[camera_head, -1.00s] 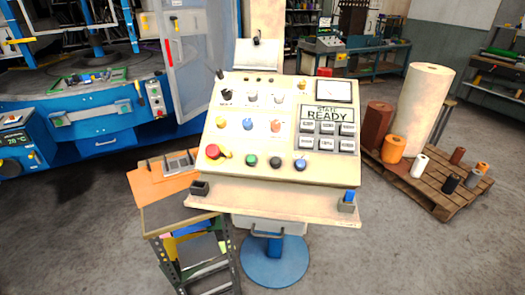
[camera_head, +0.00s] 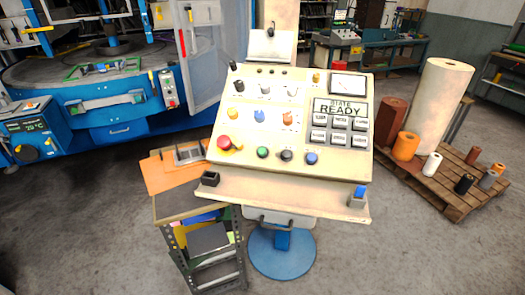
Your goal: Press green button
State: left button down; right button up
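The green button (camera_head: 263,152) is a small round knob in the bottom row of the tilted cream control panel (camera_head: 300,180). It sits between a red mushroom button (camera_head: 224,142) on its left and a black button (camera_head: 286,155) on its right. A blue button (camera_head: 311,158) is further right. Neither of my grippers shows in the head view, and nothing covers the green button.
A small rack (camera_head: 190,204) with folders stands left of the panel. A blue machine (camera_head: 120,112) is behind on the left. A pallet (camera_head: 440,190) with foil rolls is on the right. The grey floor in front is clear.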

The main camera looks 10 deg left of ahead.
aim_at(261, 151)
jog(key=u, duration=1.75)
jog(key=k, duration=1)
jog(key=z, duration=2)
jog(key=i, duration=0.5)
